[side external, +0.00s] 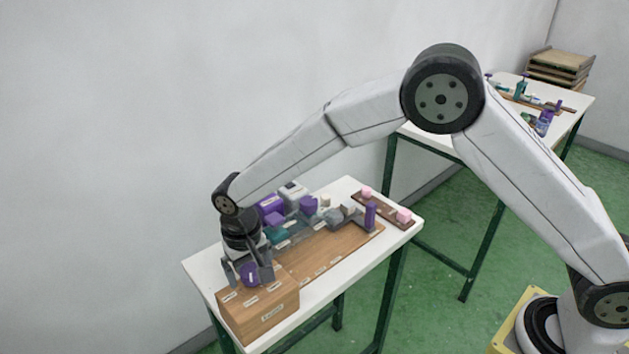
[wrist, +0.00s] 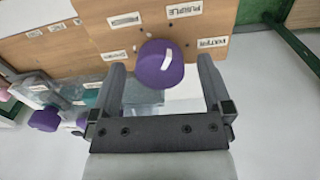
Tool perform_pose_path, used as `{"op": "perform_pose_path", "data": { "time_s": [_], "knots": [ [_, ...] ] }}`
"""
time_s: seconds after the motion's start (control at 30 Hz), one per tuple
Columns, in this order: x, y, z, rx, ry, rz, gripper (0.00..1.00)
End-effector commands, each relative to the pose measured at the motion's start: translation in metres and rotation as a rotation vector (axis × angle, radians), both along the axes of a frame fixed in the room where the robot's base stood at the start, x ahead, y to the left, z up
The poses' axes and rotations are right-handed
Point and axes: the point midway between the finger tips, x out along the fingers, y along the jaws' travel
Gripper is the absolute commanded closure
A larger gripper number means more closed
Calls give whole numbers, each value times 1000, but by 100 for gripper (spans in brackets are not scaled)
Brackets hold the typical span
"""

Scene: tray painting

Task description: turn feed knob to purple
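The feed knob (wrist: 154,66) is a round purple knob with a white pointer stripe, on a wooden box panel. In the wrist view, printed labels ring it, including one reading PURPLE (wrist: 210,8) at upper right and one that looks like WATER (wrist: 213,43) at right. The pointer's exact setting is hard to tell. My gripper (wrist: 162,64) is open, one finger on each side of the knob, with a gap visible at both. In the side external view, my gripper (side external: 248,278) points down over the knob (side external: 250,271) on the wooden box (side external: 260,318).
A wooden board (side external: 322,252) adjoins the box on the white table (side external: 197,268). Purple, teal and grey parts stand behind it, with a purple upright piece (side external: 370,216) and pink blocks (side external: 404,215) at right. A second table (side external: 577,100) is farther back.

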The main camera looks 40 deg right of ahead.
Motion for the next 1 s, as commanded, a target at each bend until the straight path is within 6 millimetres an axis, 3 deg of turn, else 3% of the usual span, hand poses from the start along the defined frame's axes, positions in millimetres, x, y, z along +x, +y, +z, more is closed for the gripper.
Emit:
{"op": "perform_pose_path", "data": {
  "time_s": [0.37,0.8,1.0],
  "knots": [
    [1,1,12,1,-2,0,0],
    [1,2,65,2,-3,0,0],
    [0,2,77,1,-1,0,0]
  ]
}}
